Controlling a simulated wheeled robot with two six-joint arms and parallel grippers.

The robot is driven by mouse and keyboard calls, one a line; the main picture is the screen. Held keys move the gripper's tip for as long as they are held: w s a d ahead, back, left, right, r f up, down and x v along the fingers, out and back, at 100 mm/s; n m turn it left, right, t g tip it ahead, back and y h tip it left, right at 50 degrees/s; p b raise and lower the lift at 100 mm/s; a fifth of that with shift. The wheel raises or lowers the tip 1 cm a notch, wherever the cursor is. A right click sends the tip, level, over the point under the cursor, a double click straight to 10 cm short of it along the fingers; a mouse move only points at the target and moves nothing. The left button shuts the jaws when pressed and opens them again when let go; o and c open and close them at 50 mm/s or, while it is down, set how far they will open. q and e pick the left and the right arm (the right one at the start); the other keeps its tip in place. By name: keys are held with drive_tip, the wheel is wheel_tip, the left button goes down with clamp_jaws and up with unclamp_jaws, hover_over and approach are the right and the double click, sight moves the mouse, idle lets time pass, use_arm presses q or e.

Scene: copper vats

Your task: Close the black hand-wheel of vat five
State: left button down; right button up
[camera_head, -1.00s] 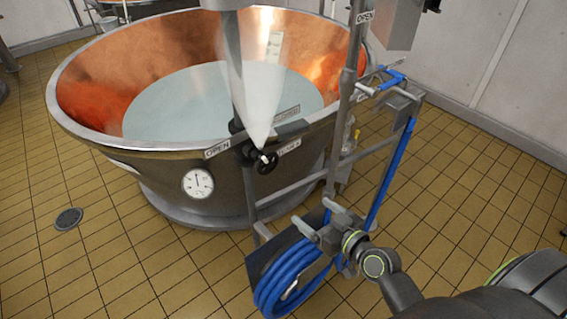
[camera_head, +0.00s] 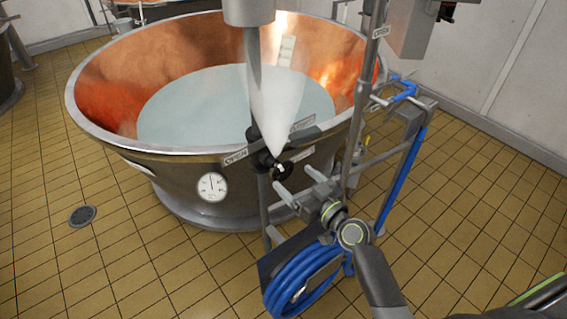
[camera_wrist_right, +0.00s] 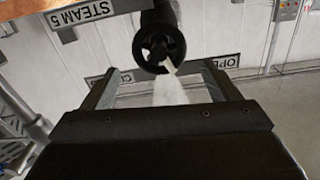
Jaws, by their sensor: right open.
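The black hand-wheel (camera_head: 283,171) is on the front of the copper-lined vat (camera_head: 190,167), just under its rim. It also shows in the wrist view (camera_wrist_right: 158,48), beside a "STEAM 5" label (camera_wrist_right: 75,17). An "OPEN" label (camera_head: 236,157) is left of the wheel, with another label to its right. A white plume (camera_head: 275,110) narrows to a point at the wheel and partly covers it. My right gripper (camera_head: 294,179) is open and empty, its fingers pointing at the wheel; in the wrist view (camera_wrist_right: 160,70) the wheel appears between and beyond the fingertips. My left gripper is out of view.
A coiled blue hose (camera_head: 305,276) hangs on a metal rack below my right gripper. The upright pipe (camera_head: 368,95) and rack frame stand close on its right. A round dial (camera_head: 212,186) is on the vat wall. Tiled floor is free at the left.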

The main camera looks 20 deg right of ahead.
sight(285, 170)
drive_tip(key=p+x, duration=0.1)
drive_tip(key=x, duration=0.5)
drive_tip(key=c, duration=1)
drive_tip(key=shift+o, duration=0.2)
